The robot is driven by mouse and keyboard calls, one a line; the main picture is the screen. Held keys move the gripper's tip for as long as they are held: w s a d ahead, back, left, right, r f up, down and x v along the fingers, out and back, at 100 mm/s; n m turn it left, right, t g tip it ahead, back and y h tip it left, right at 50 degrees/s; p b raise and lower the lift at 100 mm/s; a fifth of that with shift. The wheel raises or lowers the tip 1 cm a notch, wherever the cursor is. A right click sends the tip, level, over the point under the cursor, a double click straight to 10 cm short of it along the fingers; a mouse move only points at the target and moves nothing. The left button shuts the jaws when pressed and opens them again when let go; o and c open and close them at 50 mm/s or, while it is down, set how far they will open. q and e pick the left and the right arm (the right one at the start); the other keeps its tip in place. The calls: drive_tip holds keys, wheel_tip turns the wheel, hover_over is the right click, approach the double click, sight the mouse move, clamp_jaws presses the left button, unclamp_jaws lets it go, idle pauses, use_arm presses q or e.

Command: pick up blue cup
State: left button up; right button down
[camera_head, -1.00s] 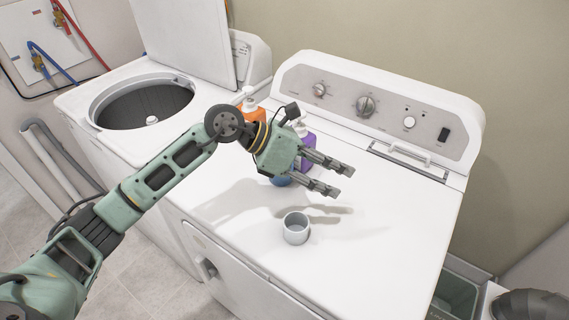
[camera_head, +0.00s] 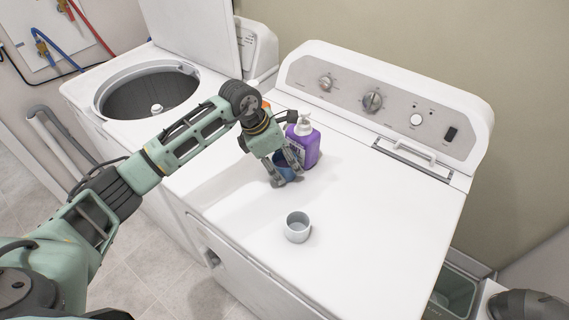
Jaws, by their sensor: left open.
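The blue cup (camera_head: 284,170) stands on the white dryer top, partly hidden behind my left gripper. My left gripper (camera_head: 286,180) points down at the cup, its two fingers apart, one at the cup's left front and one over its right side. I cannot tell whether the fingers touch the cup. My right gripper is not in view.
A purple pump bottle (camera_head: 307,145) stands close behind the blue cup, with an orange bottle (camera_head: 266,104) mostly hidden behind my arm. A grey-white cup (camera_head: 297,228) stands nearer the front. The dryer top (camera_head: 380,220) is clear to the right. The open washer (camera_head: 150,92) is at left.

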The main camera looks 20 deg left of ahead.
use_arm(q)
drive_tip(key=shift+d+f, duration=0.1)
drive_tip(key=shift+f, duration=0.15)
drive_tip(key=shift+c, duration=0.5)
drive_tip(key=c, duration=0.7)
